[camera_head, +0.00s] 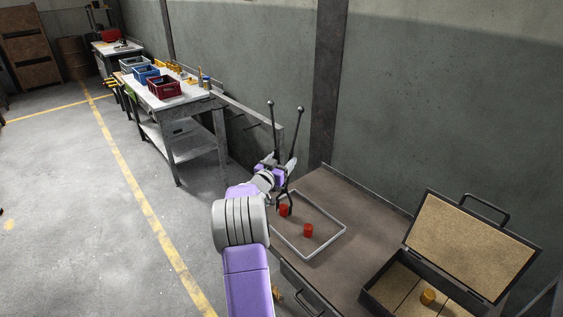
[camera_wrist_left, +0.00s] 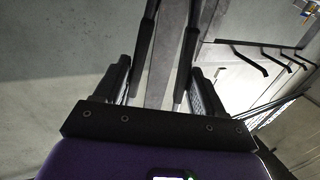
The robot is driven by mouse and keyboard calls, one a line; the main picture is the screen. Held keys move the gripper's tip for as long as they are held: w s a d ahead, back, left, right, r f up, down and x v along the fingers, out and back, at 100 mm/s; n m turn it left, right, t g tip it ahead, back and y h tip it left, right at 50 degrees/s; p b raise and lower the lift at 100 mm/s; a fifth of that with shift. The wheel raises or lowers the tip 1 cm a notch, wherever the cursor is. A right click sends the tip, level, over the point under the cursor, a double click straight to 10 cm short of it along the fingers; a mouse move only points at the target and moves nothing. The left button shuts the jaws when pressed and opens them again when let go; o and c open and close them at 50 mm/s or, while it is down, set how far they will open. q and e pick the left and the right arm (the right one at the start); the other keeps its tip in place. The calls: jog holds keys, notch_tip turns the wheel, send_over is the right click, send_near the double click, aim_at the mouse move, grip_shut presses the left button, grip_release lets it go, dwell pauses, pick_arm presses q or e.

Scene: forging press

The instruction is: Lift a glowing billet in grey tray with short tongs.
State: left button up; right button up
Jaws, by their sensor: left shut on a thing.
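My left gripper (camera_head: 280,172) is shut on the short tongs (camera_head: 273,128), dark with two long handles pointing up. The tong jaws point down at a glowing red billet (camera_head: 284,211) in the grey tray (camera_head: 322,245), a thin-rimmed frame on the brown bench. The jaws overlap this billet's top; I cannot tell whether they grip it. A second red billet (camera_head: 308,230) stands nearer, apart from the tongs. In the left wrist view two dark tong bars (camera_wrist_left: 187,55) run between my gripper's fingers (camera_wrist_left: 162,88); no billet shows there. My right gripper is out of view.
An open case (camera_head: 470,240) with a tan lining and a yellow-orange piece (camera_head: 428,297) sits at the bench's right. A wall stands close behind the bench. A workbench (camera_head: 190,100) with coloured bins is at the back left. Open floor lies left.

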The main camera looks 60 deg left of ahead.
pick_arm(q)
notch_tip(320, 180, up, 9)
jog(key=p, duration=0.6)
jog(key=shift+f, duration=0.2)
dwell(0.6)
jog(key=shift+o, duration=0.6)
grip_shut()
jog(key=shift+r, duration=0.1)
jog(key=shift+r+p, duration=1.75)
jog(key=shift+r, duration=0.15)
